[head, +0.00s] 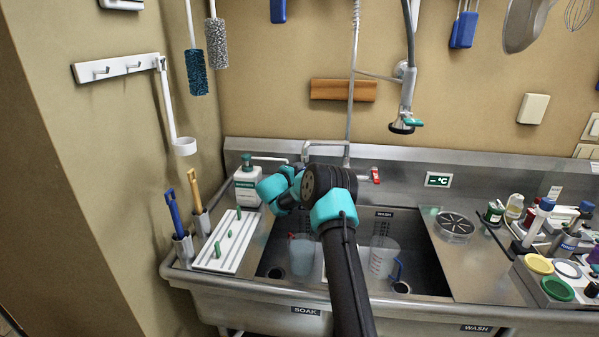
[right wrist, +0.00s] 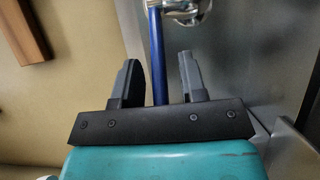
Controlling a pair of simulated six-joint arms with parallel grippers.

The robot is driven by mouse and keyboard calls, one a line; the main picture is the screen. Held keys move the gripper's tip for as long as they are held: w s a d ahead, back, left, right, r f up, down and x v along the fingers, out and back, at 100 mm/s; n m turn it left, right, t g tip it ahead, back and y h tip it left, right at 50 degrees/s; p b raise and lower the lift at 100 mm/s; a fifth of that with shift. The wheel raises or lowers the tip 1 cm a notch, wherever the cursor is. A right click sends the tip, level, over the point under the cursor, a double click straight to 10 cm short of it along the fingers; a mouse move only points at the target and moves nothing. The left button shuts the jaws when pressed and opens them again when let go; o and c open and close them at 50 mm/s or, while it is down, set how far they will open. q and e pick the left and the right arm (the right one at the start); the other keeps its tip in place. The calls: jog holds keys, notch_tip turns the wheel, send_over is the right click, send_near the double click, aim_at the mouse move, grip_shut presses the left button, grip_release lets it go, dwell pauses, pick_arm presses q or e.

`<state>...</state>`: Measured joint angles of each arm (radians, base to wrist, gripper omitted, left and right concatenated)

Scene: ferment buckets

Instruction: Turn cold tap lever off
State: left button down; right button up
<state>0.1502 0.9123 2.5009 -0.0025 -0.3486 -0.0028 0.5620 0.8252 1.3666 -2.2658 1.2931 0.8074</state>
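The cold tap lever, a long blue bar (right wrist: 157,50), shows in the right wrist view, joined to a chrome tap body (right wrist: 187,8) at the top. My right gripper (right wrist: 158,78) is open, with its two dark fingers apart, one on either side of the blue bar. There seems to be a gap between the bar and each finger. In the head view my right arm and wrist hide the blue lever, and the fingertips do not show there. The red tap lever (head: 376,175) is at the right of the faucet pipes (head: 346,152). My left gripper is not in view.
Below my arm is a steel double sink holding a bluish pitcher (head: 302,256) and a clear pitcher (head: 383,258). A white bottle (head: 246,184) and a white rack (head: 228,243) stand at its left. A spray head (head: 403,123) hangs above the sink. Bottles and coloured lids crowd the right counter.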

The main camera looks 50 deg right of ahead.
jog(key=shift+d, duration=0.35)
jog(key=shift+c, duration=0.4)
grip_shut()
